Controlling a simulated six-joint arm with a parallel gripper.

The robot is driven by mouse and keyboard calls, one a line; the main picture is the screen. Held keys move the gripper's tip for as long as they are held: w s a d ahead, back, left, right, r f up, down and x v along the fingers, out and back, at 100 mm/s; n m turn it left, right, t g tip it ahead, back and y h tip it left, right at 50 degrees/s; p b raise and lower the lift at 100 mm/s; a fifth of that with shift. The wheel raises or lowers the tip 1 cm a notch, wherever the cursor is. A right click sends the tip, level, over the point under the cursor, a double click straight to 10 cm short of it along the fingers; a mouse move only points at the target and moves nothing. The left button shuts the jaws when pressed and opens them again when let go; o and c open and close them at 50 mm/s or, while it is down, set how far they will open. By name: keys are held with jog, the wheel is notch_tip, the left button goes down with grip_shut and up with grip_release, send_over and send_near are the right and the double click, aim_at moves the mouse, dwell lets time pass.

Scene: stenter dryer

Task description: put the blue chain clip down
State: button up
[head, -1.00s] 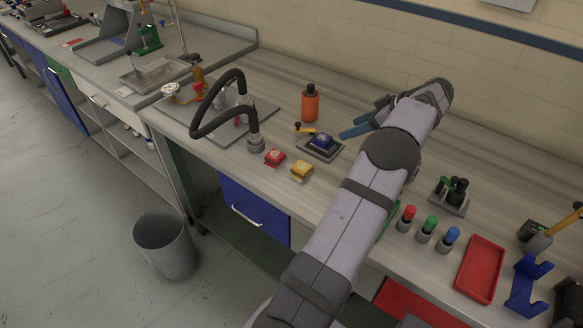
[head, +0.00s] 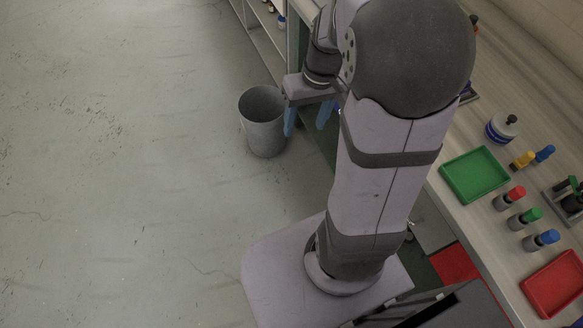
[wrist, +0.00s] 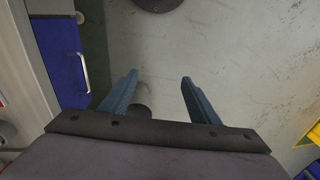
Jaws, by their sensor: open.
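My gripper (head: 308,118) is open and hangs over the floor beside the bench, close to the right of the grey bin in the head view. In the wrist view its two blue fingers (wrist: 160,80) stand wide apart with bare floor between their tips. It holds nothing that I can see. I cannot make out the blue chain clip for certain. In the head view a small dark blue patch (head: 467,88) shows past my arm on the bench, mostly hidden, and I cannot tell what it is.
The grey bin (head: 262,122) stands on the floor. The bench carries a green tray (head: 474,175), a red tray (head: 556,284), a white and blue round container (head: 502,128) and several capped bottles. A blue drawer front (wrist: 60,62) is left in the wrist view. Open floor lies left.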

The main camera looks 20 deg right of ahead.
jog(key=s+a+f+h, duration=0.1)
jog(key=s+a+f, duration=0.2)
jog(key=s+a, duration=0.4)
jog(key=shift+s+a+n+g+h, duration=0.3)
jog(key=shift+s+n, duration=0.1)
jog(key=shift+s, duration=0.65)
jog(key=shift+r+p, duration=0.8)
